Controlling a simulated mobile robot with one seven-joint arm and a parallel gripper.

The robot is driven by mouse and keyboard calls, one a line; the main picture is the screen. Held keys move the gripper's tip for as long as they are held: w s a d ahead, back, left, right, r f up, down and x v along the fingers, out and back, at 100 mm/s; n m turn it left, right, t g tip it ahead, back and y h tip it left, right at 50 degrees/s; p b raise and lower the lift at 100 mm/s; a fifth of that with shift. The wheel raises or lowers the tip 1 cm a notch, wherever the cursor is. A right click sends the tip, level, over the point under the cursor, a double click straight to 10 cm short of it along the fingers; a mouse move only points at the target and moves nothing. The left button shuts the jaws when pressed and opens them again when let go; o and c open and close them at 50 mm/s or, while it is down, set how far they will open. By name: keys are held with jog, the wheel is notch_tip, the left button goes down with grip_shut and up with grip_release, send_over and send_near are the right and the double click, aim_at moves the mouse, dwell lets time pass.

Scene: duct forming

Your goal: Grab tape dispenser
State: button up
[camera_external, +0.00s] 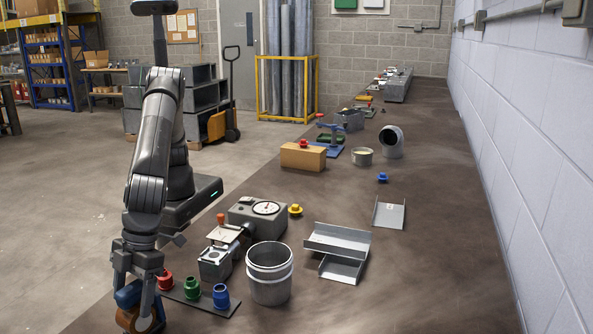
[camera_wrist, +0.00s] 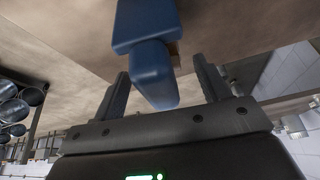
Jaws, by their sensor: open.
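The tape dispenser (camera_external: 129,297) is blue with a brown tape roll. It is at the near left end of the bench in the external view, partly hidden by my gripper (camera_external: 134,290). In the wrist view the blue dispenser (camera_wrist: 148,62) hangs down from the top edge into the space between the two dark fingers of my gripper (camera_wrist: 160,72). The fingers are open, one on each side of it, with visible gaps. I cannot see the dispenser's whole shape in the wrist view.
A dark strip with a red (camera_external: 165,281), a green (camera_external: 192,288) and a blue fitting (camera_external: 221,296) lies just right of my gripper. A metal bucket (camera_external: 269,274) and a grey scale (camera_external: 257,217) stand beyond. The bench (camera_external: 420,270) is clear at right.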

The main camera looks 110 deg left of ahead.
jog(key=shift+d+f, duration=0.1)
jog(key=shift+f, duration=0.15)
jog(key=c, duration=1.2)
jog(key=shift+c, duration=0.4)
jog(key=shift+r, duration=0.15)
